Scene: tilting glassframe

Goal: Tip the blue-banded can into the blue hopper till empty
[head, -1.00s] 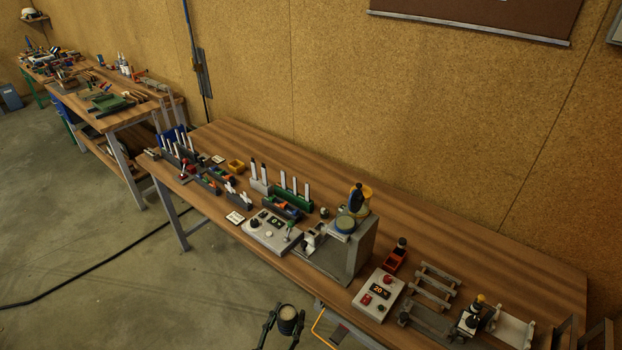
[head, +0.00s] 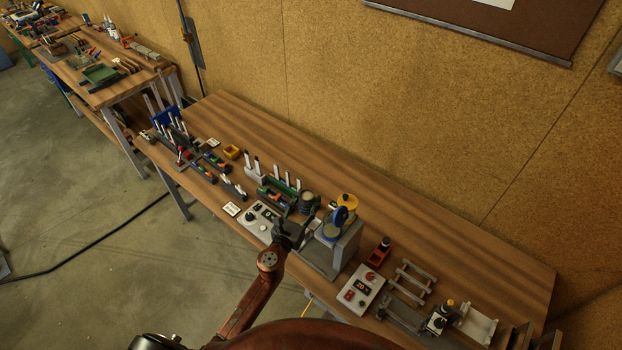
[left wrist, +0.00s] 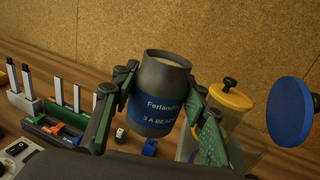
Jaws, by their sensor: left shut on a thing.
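The blue-banded can (left wrist: 158,95) is dark grey with a printed blue label and a pale top surface at its mouth. It is nearly upright. My left gripper (left wrist: 155,112) is shut on it, with green-padded fingers on both sides. In the head view the can (head: 309,201) is at my left gripper (head: 306,212), left of the grey stand. A round blue disc (head: 341,216) stands steeply tilted at the stand's top; it also shows in the left wrist view (left wrist: 290,112), right of the can and apart from it. I cannot make out the blue hopper's mouth. My right gripper is out of view.
A yellow round vessel (left wrist: 230,100) with a black-knobbed lid is behind the grey stand (head: 344,248). Left are a green rack (head: 275,198) with white sticks and a control box (head: 258,222). Another control box (head: 362,288) is right. The table's back strip is clear.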

